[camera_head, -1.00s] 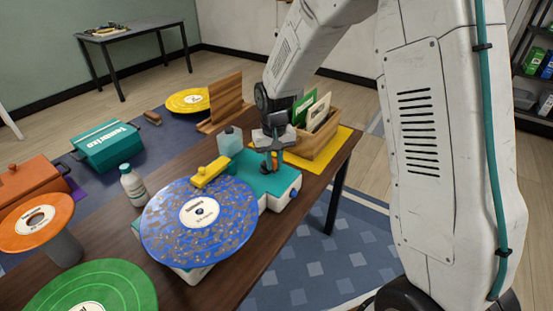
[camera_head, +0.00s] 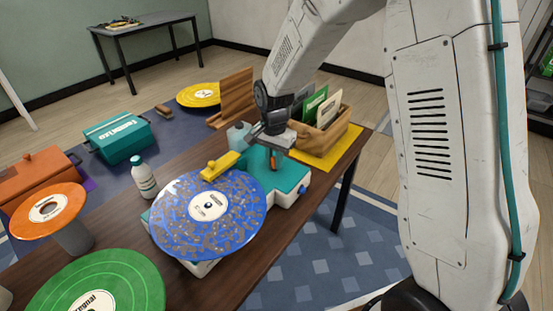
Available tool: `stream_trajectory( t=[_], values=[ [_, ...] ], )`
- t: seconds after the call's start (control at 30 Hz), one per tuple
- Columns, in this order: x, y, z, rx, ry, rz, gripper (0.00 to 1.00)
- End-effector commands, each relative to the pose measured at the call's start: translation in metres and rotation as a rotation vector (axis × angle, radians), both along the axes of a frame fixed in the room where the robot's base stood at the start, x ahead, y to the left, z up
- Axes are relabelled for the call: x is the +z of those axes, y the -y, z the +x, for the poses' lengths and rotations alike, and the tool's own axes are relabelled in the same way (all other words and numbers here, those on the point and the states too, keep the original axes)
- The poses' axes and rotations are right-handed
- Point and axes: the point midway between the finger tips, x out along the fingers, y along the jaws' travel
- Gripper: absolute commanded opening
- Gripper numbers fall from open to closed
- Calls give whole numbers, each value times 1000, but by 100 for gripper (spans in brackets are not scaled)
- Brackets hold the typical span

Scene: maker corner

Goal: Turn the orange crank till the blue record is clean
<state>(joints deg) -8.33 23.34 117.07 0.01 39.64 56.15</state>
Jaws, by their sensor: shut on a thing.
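The blue record (camera_head: 208,210) lies on the teal and white cleaning machine (camera_head: 291,186) on the brown table. Grey-brown specks of dirt cover much of its surface. A yellow arm (camera_head: 219,167) reaches over the record's back edge. My gripper (camera_head: 273,155) is over the machine's teal top, behind and right of the record, pointing down. It is shut on the orange crank (camera_head: 273,162), of which only a small piece shows below the fingers.
A wooden crate (camera_head: 325,136) with sleeves stands on a yellow mat behind my gripper. A pale bottle (camera_head: 238,135) stands close behind the yellow arm. A white bottle (camera_head: 143,180), an orange record (camera_head: 48,210) and a green record (camera_head: 98,287) are to the left.

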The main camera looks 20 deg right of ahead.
Motion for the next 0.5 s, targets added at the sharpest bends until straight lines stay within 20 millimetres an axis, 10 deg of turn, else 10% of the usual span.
stream_trajectory(
  t=[0.5],
  values=[
    [1, -2, 3, -59, 5, 0, 0]
  ],
)
